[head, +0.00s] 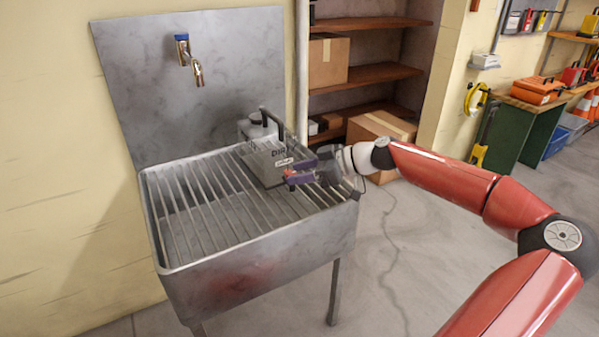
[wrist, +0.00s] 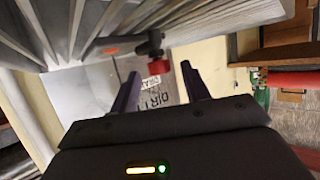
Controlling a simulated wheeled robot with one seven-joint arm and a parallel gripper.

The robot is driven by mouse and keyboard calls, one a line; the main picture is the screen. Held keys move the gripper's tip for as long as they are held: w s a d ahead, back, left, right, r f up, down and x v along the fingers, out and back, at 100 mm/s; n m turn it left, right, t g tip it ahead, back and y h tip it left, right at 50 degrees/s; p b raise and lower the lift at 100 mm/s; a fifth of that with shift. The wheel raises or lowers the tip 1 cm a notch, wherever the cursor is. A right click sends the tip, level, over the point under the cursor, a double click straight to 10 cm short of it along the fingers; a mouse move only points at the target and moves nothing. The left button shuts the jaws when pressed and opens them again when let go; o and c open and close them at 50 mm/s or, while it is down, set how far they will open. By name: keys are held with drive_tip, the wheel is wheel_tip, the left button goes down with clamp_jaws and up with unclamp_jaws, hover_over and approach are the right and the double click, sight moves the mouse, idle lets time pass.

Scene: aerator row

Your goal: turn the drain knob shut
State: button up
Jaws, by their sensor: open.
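A grey can (head: 262,165) with a black handle and a "DIRTY" label stands on the slatted top of the metal sink, at its back right. In the wrist view the can's lettered side (wrist: 152,84) shows beyond my fingers. A red knob (wrist: 158,68) on a black fitting (wrist: 150,43) appears between my two purple fingertips. My gripper (head: 297,170) is open, at the can's right side. Whether either finger touches the knob cannot be told. In the head view the knob is small and partly hidden by the gripper.
The sink's slatted grate (head: 205,210) is bare on the left and front. A brass tap (head: 193,65) juts from the metal backsplash. A cardboard box (head: 385,124) and shelves stand behind my arm.

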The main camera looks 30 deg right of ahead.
drive_tip(key=shift+w+a+f, duration=0.1)
drive_tip(key=shift+w+a, duration=0.05)
drive_tip(key=shift+a, duration=0.05)
drive_tip(key=c, duration=1)
